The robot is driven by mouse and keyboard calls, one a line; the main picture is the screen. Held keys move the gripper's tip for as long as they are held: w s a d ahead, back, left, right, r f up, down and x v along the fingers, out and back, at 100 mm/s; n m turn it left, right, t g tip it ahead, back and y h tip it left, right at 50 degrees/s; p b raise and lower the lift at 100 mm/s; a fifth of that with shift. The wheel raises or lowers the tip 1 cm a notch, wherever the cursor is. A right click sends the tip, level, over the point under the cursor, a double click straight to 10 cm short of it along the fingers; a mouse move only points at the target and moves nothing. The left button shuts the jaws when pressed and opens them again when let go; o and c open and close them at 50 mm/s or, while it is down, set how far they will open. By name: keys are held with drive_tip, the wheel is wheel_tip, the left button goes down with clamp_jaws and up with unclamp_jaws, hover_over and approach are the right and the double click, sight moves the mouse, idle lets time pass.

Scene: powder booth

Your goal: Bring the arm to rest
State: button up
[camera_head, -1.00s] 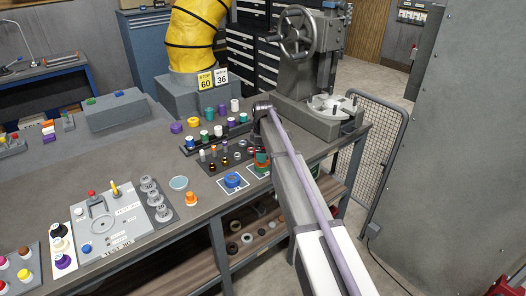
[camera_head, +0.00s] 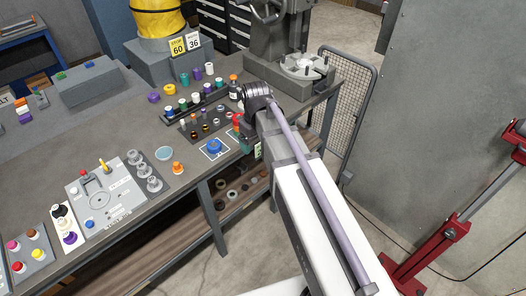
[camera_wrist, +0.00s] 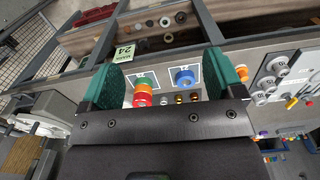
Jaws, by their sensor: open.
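My arm reaches up from the lower right over the bench in the head view. My gripper (camera_wrist: 162,75) shows in the wrist view as two green-padded fingers, spread apart with nothing clamped. A stack of red, orange and green pieces (camera_wrist: 142,92) stands on a marked square, seen between the fingers beside the left one. A blue round piece (camera_wrist: 184,77) sits on another marked square closer to the right finger; it also shows in the head view (camera_head: 214,146). In the head view my arm hides most of the gripper.
The bench (camera_head: 130,135) carries a rack of coloured caps, a grey panel (camera_head: 106,198) and an orange-topped piece (camera_head: 178,168). A grey machine (camera_head: 300,60) stands behind my arm.

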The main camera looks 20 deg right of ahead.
drive_tip(key=s+m, duration=0.4)
drive_tip(key=s, duration=0.8)
wheel_tip(320, 180, down, 6)
drive_tip(key=b, duration=0.6)
drive_tip(key=shift+w+m, duration=0.2)
drive_tip(key=shift+m, duration=0.1)
drive_tip(key=shift+f, duration=0.1)
